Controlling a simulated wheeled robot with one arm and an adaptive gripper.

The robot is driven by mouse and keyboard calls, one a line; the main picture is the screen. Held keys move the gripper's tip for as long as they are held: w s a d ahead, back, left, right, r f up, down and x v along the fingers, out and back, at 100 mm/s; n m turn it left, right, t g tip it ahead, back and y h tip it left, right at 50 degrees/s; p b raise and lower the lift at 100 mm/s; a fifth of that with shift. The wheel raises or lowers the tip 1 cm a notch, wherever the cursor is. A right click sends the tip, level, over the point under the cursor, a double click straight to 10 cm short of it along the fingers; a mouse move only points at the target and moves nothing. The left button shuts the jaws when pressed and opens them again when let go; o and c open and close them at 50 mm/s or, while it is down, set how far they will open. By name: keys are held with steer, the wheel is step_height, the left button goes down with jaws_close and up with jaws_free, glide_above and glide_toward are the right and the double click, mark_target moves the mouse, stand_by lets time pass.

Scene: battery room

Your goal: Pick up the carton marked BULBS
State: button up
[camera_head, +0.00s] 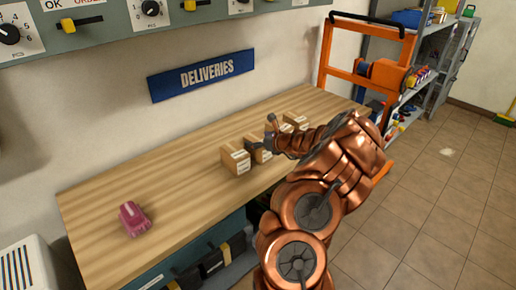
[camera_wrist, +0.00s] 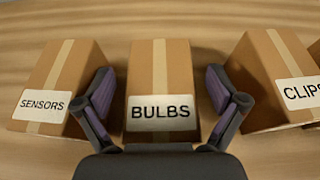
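The carton marked BULBS (camera_wrist: 161,80) is a brown box with a tape strip and a white label, standing on the wooden table in the middle of the wrist view. My gripper (camera_wrist: 162,95) is open, with one finger on each side of this carton. Small gaps show between the fingers and its sides. In the head view my gripper (camera_head: 258,144) is at the row of cartons, and my arm hides part of the row.
The SENSORS carton (camera_wrist: 65,85) stands close on the left and the CLIPS carton (camera_wrist: 277,80) close on the right. A pink object (camera_head: 134,218) lies on the table (camera_head: 180,180) at the left, with bare tabletop between. An orange hand truck (camera_head: 345,60) stands beyond the table.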

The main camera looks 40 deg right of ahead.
steer(key=c, duration=1.4)
steer(key=shift+c, duration=0.2)
